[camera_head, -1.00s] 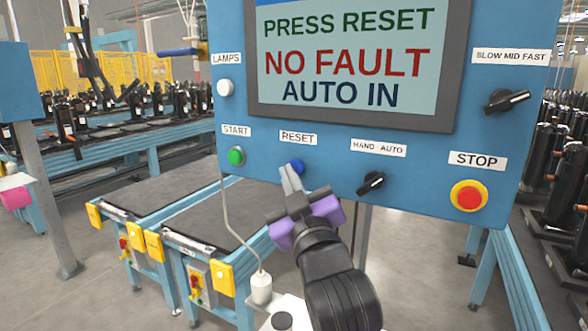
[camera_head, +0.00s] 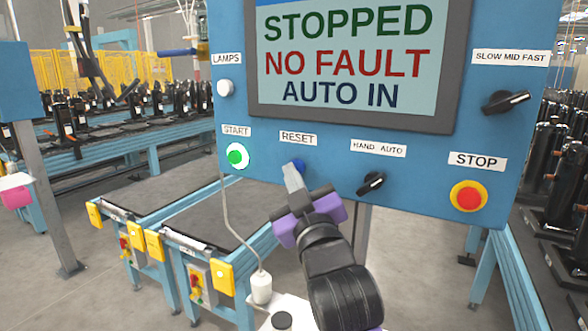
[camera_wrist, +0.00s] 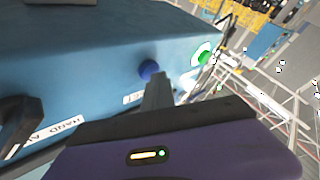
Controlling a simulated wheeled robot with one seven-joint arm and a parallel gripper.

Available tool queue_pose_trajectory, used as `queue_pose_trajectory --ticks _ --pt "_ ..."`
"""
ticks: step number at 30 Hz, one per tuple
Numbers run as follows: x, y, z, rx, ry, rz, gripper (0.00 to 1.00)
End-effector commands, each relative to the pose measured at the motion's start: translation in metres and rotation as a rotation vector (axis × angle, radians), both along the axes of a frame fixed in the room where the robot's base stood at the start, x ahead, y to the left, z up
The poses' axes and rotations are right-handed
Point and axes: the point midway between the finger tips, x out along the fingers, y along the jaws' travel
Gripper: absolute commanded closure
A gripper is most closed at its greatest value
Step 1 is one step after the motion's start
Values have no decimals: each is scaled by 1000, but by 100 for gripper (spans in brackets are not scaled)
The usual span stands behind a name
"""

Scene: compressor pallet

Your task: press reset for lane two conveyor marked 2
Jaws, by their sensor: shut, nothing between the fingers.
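The blue control panel (camera_head: 420,155) fills the right of the head view. Its blue reset button (camera_head: 299,165) sits under the RESET label (camera_head: 298,139). My gripper (camera_head: 290,168) is shut and empty, its fingertips at the button in the head view and partly covering it. In the wrist view the blue button (camera_wrist: 149,69) shows just beyond the fingertips (camera_wrist: 157,78); I cannot tell whether they touch. The screen (camera_head: 350,60) reads STOPPED, NO FAULT, AUTO IN. The green start button (camera_head: 236,156) is lit. No number 2 shows on the panel part in view.
The HAND AUTO knob (camera_head: 371,184) is right of my gripper, and the red stop button (camera_head: 468,196) is farther right. The speed knob (camera_head: 506,101) is at the upper right. Conveyors with yellow-capped ends (camera_head: 222,278) stand at the lower left.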

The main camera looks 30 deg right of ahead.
Motion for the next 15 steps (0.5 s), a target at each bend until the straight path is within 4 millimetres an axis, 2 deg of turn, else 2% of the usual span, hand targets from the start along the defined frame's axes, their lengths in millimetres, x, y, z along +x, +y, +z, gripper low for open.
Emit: queue_pose_trajectory --ticks 8,15 --pt "0 0 -1 1 1 -2 100" --pt "-6 8 -2 0 2 -1 100"
